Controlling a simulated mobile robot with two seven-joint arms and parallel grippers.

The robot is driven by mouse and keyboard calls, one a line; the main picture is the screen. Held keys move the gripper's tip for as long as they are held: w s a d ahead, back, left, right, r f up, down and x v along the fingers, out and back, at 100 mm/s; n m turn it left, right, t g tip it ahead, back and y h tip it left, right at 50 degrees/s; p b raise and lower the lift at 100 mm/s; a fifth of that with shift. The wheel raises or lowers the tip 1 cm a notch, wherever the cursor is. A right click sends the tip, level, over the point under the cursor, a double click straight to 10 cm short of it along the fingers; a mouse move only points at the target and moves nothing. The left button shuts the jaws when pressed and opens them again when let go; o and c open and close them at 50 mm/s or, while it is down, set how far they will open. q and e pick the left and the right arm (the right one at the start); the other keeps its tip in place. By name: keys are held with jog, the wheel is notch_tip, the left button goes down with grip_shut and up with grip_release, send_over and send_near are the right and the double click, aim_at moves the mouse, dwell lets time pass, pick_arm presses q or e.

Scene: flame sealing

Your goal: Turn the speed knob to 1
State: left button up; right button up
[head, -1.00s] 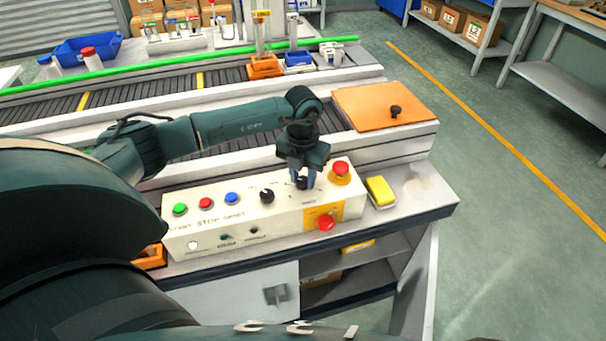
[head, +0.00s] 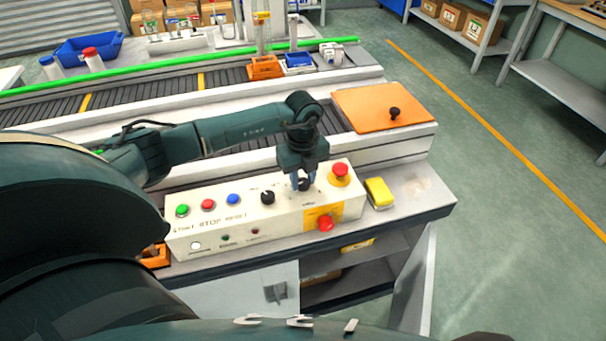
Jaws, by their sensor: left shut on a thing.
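The white control panel (head: 285,228) stands on the bench front. On its top are green, red and blue buttons at the left and a black knob (head: 267,198) right of the blue button. A second black knob (head: 304,184) lies further right, beside the red mushroom button. My left gripper (head: 302,186) comes down from above and is shut on this second knob. Its fingers hide part of the knob, and I cannot read the knob's marks or setting. My right gripper is not in view.
A red emergency button (head: 340,170) on a yellow base stands close right of the gripper. A yellow block (head: 379,193) lies right of the panel. The conveyor (head: 140,98) runs behind, with an orange plate (head: 383,106) at its right end.

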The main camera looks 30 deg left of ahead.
aim_at(303, 182)
pick_arm(q)
jog(key=shift+n+p, duration=0.3)
jog(key=shift+n, duration=0.9)
jog(key=o, duration=1)
notch_tip(303, 182, up, 13)
jog(key=shift+r+b, duration=0.1)
jog(key=shift+b, duration=0.7)
